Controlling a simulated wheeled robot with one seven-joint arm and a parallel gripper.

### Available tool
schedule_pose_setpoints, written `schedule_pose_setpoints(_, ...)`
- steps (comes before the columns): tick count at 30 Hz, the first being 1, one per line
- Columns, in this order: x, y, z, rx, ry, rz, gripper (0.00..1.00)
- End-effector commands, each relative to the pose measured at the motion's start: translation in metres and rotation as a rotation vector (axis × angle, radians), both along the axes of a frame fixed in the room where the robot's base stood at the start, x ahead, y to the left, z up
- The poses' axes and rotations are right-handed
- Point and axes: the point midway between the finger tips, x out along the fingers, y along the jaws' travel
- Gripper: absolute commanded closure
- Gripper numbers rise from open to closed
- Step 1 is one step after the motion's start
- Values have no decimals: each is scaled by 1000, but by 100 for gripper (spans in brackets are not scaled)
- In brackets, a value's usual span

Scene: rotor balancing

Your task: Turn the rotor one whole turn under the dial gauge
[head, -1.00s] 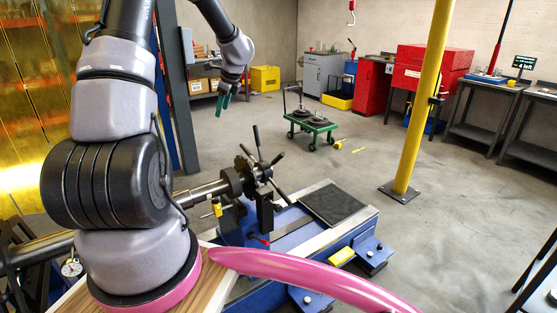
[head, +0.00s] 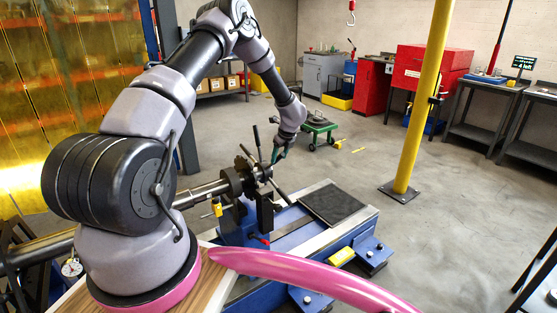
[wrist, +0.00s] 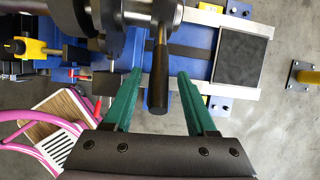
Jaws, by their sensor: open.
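The rotor shaft (head: 208,190) lies in the blue balancing stand. At its right end is a dark hub (head: 243,178) with several spoke handles, one standing up with a black grip (head: 257,136). My gripper (head: 277,156) is at the right of the hub among the spokes. In the wrist view my gripper (wrist: 158,76) is open, its two green fingers apart, with a black-gripped spoke (wrist: 160,88) appearing between them. I cannot tell whether they touch it. A white-faced dial gauge (head: 71,267) shows at lower left, its reading too small to read.
The blue stand carries a dark flat pad (head: 332,203) on the right. A yellow post (head: 424,100) rises beyond it. A green cart (head: 318,128) stands behind my gripper. A pink curved tube (head: 315,279) crosses the near side. Floor to the right is open.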

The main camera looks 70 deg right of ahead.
Motion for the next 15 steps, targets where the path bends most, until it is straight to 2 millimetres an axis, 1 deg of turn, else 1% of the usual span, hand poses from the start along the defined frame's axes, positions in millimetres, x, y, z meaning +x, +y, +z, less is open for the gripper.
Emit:
schedule_pose_setpoints(1, 2, -2, -6, 0, 0, 0, 43)
schedule_pose_setpoints(6, 5, -4, -16, 0, 0, 0, 43)
schedule_pose_setpoints(14, 5, -5, -17, -1, 1, 1, 43)
schedule_pose_setpoints(15, 5, -5, -16, -1, 1, 1, 51)
